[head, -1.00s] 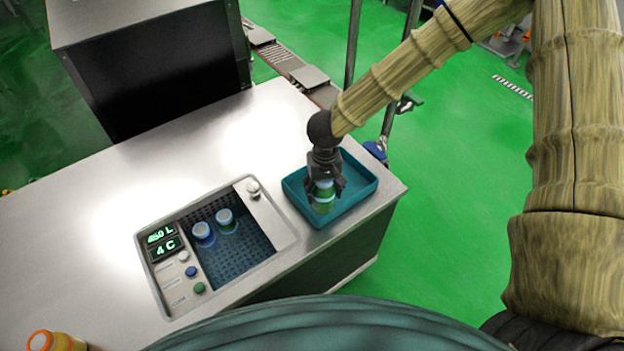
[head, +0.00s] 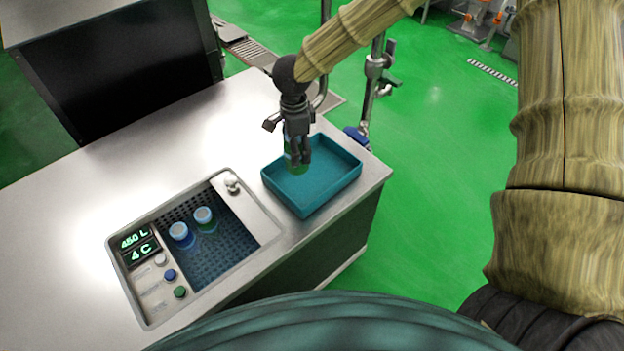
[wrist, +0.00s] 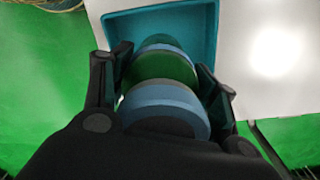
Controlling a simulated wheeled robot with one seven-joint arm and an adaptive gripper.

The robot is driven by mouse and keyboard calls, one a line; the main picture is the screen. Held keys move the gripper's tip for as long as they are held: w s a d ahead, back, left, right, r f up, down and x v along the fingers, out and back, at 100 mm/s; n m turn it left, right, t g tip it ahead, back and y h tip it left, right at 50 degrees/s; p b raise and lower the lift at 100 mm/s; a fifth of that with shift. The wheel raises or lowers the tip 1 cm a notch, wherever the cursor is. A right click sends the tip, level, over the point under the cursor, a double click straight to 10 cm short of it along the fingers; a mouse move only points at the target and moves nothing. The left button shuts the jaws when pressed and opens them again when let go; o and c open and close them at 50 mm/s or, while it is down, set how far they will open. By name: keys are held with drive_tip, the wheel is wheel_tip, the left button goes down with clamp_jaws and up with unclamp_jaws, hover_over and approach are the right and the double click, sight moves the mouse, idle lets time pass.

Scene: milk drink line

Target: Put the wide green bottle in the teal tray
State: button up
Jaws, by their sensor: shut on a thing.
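The green bottle (head: 299,169) is gripped between the fingers of my gripper (head: 298,155), over the left part of the teal tray (head: 338,189) in the head view. The fingers hide much of it, and I cannot tell whether its base touches the tray floor. In the wrist view my gripper (wrist: 163,70) has a finger on each side of the bottle (wrist: 160,68), with its blue-grey cap (wrist: 165,105) nearest the camera. The teal tray (wrist: 200,18) shows beyond it. The rest of the tray looks empty.
A sunken chiller bay (head: 210,255) left of the tray holds two blue-capped bottles, one bluish (head: 181,236) and one greenish (head: 205,220). A dark machine (head: 120,70) stands behind. The tray sits near the counter's right edge; metal posts (head: 372,90) rise beyond it.

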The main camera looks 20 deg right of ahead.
drive_tip(key=shift+w+r+m, duration=0.2)
drive_tip(key=shift+m, duration=0.6)
drive_tip(key=shift+f, duration=0.2)
hover_over(298, 186)
drive_tip(key=shift+f+p, duration=0.45)
drive_tip(key=shift+f, duration=4.3)
drive_tip(key=shift+f, duration=0.1)
drive_tip(key=o, duration=1.3)
wheel_tip(298, 186, up, 12)
drive_tip(key=shift+r+b, duration=0.15)
drive_tip(key=shift+b, duration=0.6)
